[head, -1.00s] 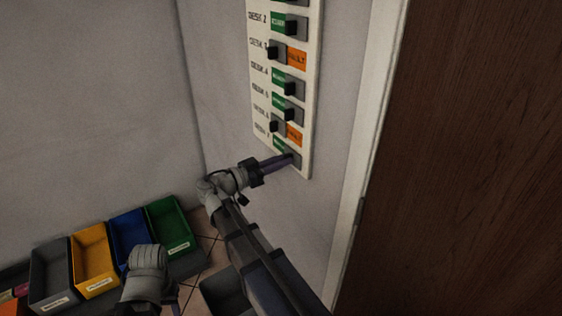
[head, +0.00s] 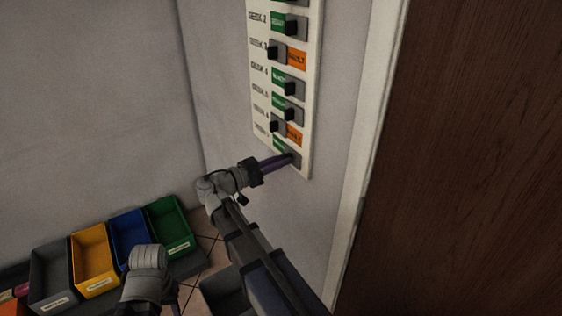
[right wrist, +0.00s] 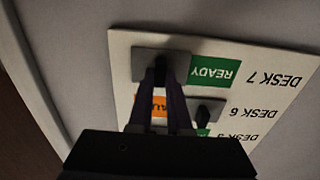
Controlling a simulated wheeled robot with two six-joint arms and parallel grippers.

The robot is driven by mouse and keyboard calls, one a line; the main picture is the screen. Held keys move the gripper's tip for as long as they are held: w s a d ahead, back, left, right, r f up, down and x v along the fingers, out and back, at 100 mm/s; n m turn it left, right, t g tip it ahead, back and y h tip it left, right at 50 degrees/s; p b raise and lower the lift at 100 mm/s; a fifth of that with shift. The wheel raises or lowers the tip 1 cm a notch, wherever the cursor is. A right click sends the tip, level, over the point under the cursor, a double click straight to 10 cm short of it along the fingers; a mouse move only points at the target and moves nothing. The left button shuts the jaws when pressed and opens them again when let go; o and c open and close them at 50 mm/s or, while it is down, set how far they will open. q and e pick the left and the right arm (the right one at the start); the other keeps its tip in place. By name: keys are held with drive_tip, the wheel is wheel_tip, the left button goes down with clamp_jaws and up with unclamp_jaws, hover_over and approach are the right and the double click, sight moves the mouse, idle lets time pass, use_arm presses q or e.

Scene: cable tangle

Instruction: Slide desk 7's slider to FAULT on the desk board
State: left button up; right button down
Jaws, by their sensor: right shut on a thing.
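The desk board (head: 262,128) is a white panel on the wall, with rows of sliders and green or orange labels. Desk 7's row is the lowest; in the right wrist view its label reads DESK 7 (right wrist: 273,79), upside down. Green READY (right wrist: 214,72) shows in that row, and its FAULT side is covered by the slider. My right gripper (head: 291,159) is at this row. In the right wrist view its fingers (right wrist: 160,76) are shut on the dark desk 7 slider knob (right wrist: 160,65). My left gripper (head: 172,296) hangs low at the bottom, its fingers mostly out of sight.
Desk 6's slider (right wrist: 204,115) sits close beside my right fingers, with an orange label partly visible. A brown door (head: 460,150) and pale frame stand right of the board. Grey, yellow (head: 93,262), blue and green bins stand at lower left.

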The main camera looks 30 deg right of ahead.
drive_tip(key=w, duration=0.8)
drive_tip(key=shift+a, duration=0.35)
drive_tip(key=c, duration=0.8)
unclamp_jaws()
drive_tip(key=shift+c, duration=0.2)
drive_tip(key=a, duration=0.7)
drive_tip(key=shift+s+a, duration=0.35)
drive_tip(key=shift+a, duration=0.05)
